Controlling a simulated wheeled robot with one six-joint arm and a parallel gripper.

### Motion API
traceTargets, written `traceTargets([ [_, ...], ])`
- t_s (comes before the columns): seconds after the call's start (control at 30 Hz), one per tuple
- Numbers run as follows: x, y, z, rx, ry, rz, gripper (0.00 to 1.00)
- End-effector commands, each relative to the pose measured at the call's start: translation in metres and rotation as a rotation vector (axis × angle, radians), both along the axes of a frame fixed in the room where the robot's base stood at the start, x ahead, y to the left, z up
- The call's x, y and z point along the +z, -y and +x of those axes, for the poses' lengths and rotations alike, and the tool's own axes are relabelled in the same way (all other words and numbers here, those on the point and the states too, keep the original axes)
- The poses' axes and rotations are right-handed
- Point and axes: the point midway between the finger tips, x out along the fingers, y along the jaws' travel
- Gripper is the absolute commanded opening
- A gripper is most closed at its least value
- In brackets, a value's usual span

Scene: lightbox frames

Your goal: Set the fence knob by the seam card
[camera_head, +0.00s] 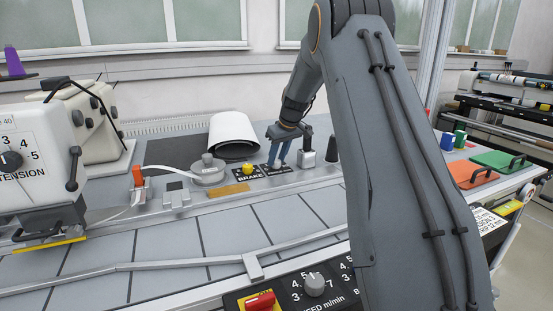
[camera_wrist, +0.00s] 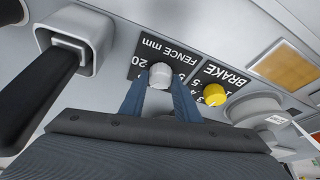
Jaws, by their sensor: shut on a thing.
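The fence knob (camera_wrist: 161,75) is a pale round knob on a black plate lettered "FENCE mm", upside down in the wrist view. My gripper (camera_wrist: 160,88) has its two blue fingers on either side of the knob and is shut on it. In the head view my gripper (camera_head: 278,152) reaches down to the panel, and its fingers largely hide the knob there. The knob's pointer is not clear; a "20" and a "5" show on its scale. A white card with black print (camera_head: 485,220), possibly the seam card, is at the right edge of the table; I cannot read it fully.
The yellow brake knob (camera_wrist: 214,94) sits close beside the fence knob. A grey block with a black handle (camera_wrist: 75,45) stands on the other side. A speed dial (camera_head: 314,284) and red switch (camera_head: 260,301) are at the front. A sewing machine (camera_head: 35,155) stands left.

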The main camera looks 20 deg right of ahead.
Motion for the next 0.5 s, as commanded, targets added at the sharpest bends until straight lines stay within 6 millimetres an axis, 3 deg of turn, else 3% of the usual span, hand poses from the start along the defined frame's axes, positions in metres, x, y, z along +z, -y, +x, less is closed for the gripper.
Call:
traceTargets([
  [0.13,0.0006,0.0002,0.0002,0.000,0.001,-0.001,0.07],
  [0.17,0.0006,0.0002,0.0002,0.000,0.001,-0.001,0.34],
  [0.23,0.0005,0.0001,0.0003,0.000,0.001,-0.001,0.46],
  [0.5,0.0004,0.0000,0.0000,0.000,0.000,-0.001,0.47],
])
